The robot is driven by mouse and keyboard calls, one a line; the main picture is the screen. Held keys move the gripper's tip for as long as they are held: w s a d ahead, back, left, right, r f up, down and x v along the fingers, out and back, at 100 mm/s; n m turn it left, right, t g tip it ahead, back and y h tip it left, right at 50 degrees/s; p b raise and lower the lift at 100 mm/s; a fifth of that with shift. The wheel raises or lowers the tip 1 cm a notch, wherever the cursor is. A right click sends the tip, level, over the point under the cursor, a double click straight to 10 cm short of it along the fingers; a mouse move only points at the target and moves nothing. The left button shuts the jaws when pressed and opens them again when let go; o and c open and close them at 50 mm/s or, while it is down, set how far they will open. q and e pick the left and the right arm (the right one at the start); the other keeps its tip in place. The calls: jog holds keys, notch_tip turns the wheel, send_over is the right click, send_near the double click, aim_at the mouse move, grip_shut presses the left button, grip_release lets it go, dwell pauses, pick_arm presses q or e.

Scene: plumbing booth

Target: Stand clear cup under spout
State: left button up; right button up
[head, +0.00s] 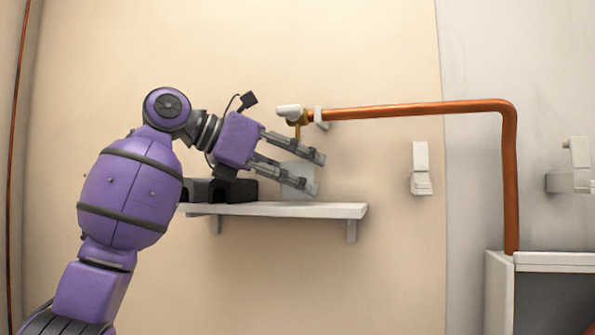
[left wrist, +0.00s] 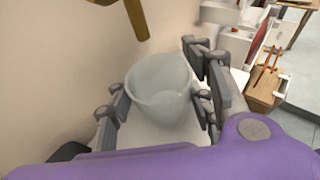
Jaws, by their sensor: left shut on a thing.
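The clear cup (head: 299,184) is upright at the shelf's surface, below the brass spout (head: 298,130). My left gripper (head: 321,174) is shut on the cup, with its fingers on either side of it. In the left wrist view the cup (left wrist: 160,88) sits between the fingers, and the spout (left wrist: 136,18) hangs above and to the left of it. The fingers hide part of the cup in the head view. I cannot tell whether its base touches the shelf (head: 345,211). My right gripper is not in view.
A copper pipe (head: 420,109) runs right from the spout's valve (head: 289,112) and bends down. Black blocks (head: 232,190) stand on the shelf left of the cup. The shelf's right end is clear. White brackets (head: 420,170) sit on the wall at right.

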pick_arm(q)
jog(key=shift+f, duration=0.5)
jog(key=o, duration=1.1)
jog(key=shift+o, duration=0.2)
jog(key=shift+f, duration=0.1)
jog(key=v, duration=1.2)
